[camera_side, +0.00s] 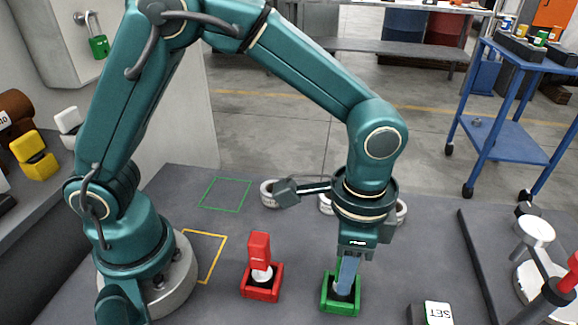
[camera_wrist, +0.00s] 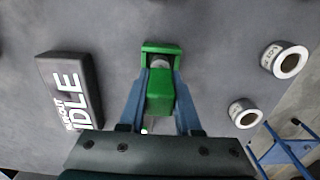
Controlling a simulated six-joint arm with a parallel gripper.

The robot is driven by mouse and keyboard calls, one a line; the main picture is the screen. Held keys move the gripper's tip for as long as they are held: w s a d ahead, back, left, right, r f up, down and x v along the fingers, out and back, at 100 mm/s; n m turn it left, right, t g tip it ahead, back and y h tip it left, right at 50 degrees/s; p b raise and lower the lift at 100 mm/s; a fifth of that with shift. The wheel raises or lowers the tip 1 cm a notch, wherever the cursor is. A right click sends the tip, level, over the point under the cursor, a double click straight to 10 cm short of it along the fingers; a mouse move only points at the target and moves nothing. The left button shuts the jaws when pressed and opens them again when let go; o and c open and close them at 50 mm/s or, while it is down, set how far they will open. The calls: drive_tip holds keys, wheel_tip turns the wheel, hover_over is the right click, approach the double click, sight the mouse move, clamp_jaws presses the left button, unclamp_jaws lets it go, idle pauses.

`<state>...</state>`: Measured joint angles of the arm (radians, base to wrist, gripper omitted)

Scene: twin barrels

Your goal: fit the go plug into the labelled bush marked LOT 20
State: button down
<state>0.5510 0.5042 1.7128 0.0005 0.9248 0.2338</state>
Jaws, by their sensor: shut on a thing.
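The go plug appears to be the green-handled plug (camera_wrist: 160,93), held between the blue fingers of my gripper (camera_wrist: 160,85) in the wrist view. Its pale lower part is at the green square holder (camera_side: 341,307), which also shows in the wrist view (camera_wrist: 147,47). I cannot tell whether it is clear of the holder. In the side view my gripper (camera_side: 347,275) points down into the holder and hides the plug. White labelled bushes lie on the bench: one (camera_wrist: 290,62) and a smaller one (camera_wrist: 244,113) in the wrist view. Their labels are too small to read surely.
A red plug (camera_side: 259,252) stands in a red holder (camera_side: 262,290) left of the green one. A dark block with IDLE lettering (camera_wrist: 70,90) lies beside the holder. Green (camera_side: 225,194) and yellow (camera_side: 210,250) outlines mark bare bench. A gauge stand (camera_side: 535,235) is at right.

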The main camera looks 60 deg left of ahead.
drive_tip(key=shift+r, duration=0.1)
drive_tip(key=shift+r, duration=0.65)
wheel_tip(320, 180, up, 3)
drive_tip(key=shift+w+f, duration=0.1)
drive_tip(key=w+a+r, duration=0.2)
drive_tip(key=a+r, duration=0.4)
drive_tip(key=a, duration=0.5)
drive_tip(key=w+a+f, duration=0.1)
drive_tip(key=w+a, duration=0.4)
drive_tip(key=w, duration=0.4)
drive_tip(key=shift+w, duration=0.25)
drive_tip(key=shift+f, duration=0.1)
drive_tip(key=shift+f, duration=2.8)
